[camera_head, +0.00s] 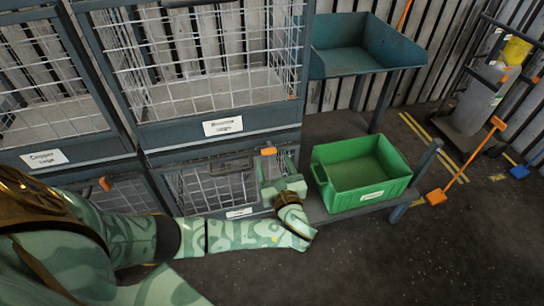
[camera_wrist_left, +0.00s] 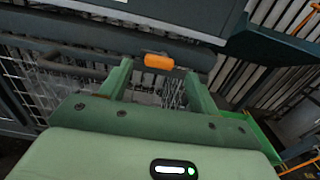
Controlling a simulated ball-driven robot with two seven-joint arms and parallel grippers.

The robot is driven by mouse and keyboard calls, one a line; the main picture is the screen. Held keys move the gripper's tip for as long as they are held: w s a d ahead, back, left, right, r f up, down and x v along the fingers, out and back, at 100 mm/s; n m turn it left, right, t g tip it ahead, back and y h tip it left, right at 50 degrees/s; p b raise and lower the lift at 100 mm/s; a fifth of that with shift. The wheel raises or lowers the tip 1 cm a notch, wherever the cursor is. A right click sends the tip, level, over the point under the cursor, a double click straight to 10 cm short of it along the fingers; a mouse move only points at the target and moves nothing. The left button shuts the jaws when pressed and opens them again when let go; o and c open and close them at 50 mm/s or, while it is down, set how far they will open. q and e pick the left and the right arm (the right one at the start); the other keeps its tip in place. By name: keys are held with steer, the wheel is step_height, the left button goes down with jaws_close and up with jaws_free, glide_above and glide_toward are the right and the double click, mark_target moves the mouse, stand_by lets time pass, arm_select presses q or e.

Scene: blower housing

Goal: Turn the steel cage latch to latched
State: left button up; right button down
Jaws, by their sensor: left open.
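The lower right wire cage (camera_head: 208,190) has a small label (camera_head: 239,212) too small to read; I take it as the steel cage. Its orange latch handle (camera_head: 268,151) sits at the cage's upper right edge and lies roughly level. My left gripper (camera_head: 276,170) is just below and in front of the latch, open. In the left wrist view the orange latch (camera_wrist_left: 159,62) shows beyond and between the two spread fingers (camera_wrist_left: 158,88), and I see no contact. The latch's pivot and mount are partly hidden. My right gripper is not in view.
A green bin (camera_head: 362,197) stands on a low shelf close to the right of my left gripper. A teal tray bench (camera_head: 352,62) is above it. Other cages with labels (camera_head: 223,126) stack above and left. Another orange latch (camera_head: 105,184) is at left. Open floor lies in front.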

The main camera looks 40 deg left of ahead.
mark_target(270, 153)
arm_select(q)
steer(key=x, duration=0.4)
steer(key=shift+w+a+b, duration=0.15)
steer(key=shift+a+b, duration=0.05)
steer(key=shift+b, duration=0.2)
steer(key=c, duration=1)
